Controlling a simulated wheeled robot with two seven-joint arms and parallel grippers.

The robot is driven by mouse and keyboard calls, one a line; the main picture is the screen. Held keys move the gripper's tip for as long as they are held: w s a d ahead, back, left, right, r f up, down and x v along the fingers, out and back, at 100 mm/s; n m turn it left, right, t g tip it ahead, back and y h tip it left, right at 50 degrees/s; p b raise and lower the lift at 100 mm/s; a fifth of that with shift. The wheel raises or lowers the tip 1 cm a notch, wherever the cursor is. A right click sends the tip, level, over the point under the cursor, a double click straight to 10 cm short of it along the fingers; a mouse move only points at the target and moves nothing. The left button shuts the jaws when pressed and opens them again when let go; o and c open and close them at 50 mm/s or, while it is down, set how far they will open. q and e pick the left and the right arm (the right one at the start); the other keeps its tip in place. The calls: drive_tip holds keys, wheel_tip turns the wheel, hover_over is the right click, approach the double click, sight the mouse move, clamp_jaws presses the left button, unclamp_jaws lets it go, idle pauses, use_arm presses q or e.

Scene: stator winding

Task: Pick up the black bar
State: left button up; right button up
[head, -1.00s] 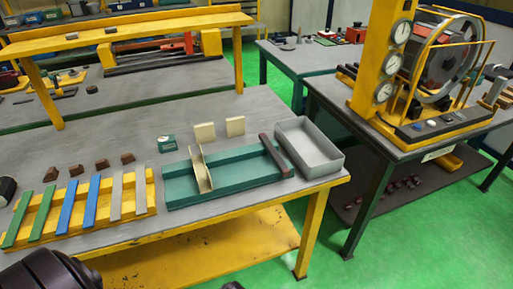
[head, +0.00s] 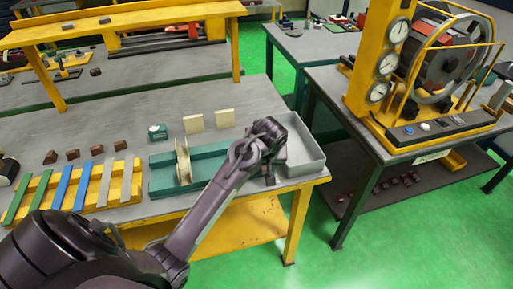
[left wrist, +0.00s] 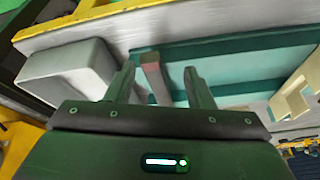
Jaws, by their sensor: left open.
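The dark bar (left wrist: 156,80), with a reddish end, shows in the left wrist view at the grey bin side of the teal tray (left wrist: 230,55). It lies between the two spread fingers of my left gripper (left wrist: 160,70), closer to the left finger in that picture. In the head view my left gripper (head: 268,168) is over the right end of the teal tray (head: 160,185) and hides the bar. The left gripper is open and nothing is held. I cannot tell how far the fingers are above the bar. My right gripper is not in view.
A grey bin (head: 306,155) stands right beside the gripper. Cream pieces (head: 193,124) stand behind the tray, and another cream piece (head: 182,160) is in it. A yellow rack (head: 130,190) with coloured strips is at the left. A machine (head: 425,75) stands on the right table.

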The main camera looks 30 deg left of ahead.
use_arm(q)
drive_tip(key=w+a+r+n, duration=0.2)
drive_tip(key=w+r, duration=0.1)
drive_tip(key=w+a+r+n, duration=0.1)
drive_tip(key=w+a, duration=0.1)
drive_tip(key=shift+w+a+r, duration=0.1)
drive_tip(key=shift+w+r, duration=0.05)
drive_tip(key=shift+w, duration=0.05)
drive_tip(key=shift+w+a, duration=0.2)
drive_tip(key=x, duration=0.2)
drive_tip(key=p+x, duration=0.1)
drive_tip(key=x, duration=0.1)
drive_tip(key=p+x, duration=0.1)
drive_tip(key=x, duration=0.1)
drive_tip(key=shift+w+a, duration=0.1)
drive_tip(key=shift+a, duration=0.35)
drive_tip(key=shift+w+a+f, duration=0.1)
drive_tip(key=shift+f, duration=0.45)
clamp_jaws()
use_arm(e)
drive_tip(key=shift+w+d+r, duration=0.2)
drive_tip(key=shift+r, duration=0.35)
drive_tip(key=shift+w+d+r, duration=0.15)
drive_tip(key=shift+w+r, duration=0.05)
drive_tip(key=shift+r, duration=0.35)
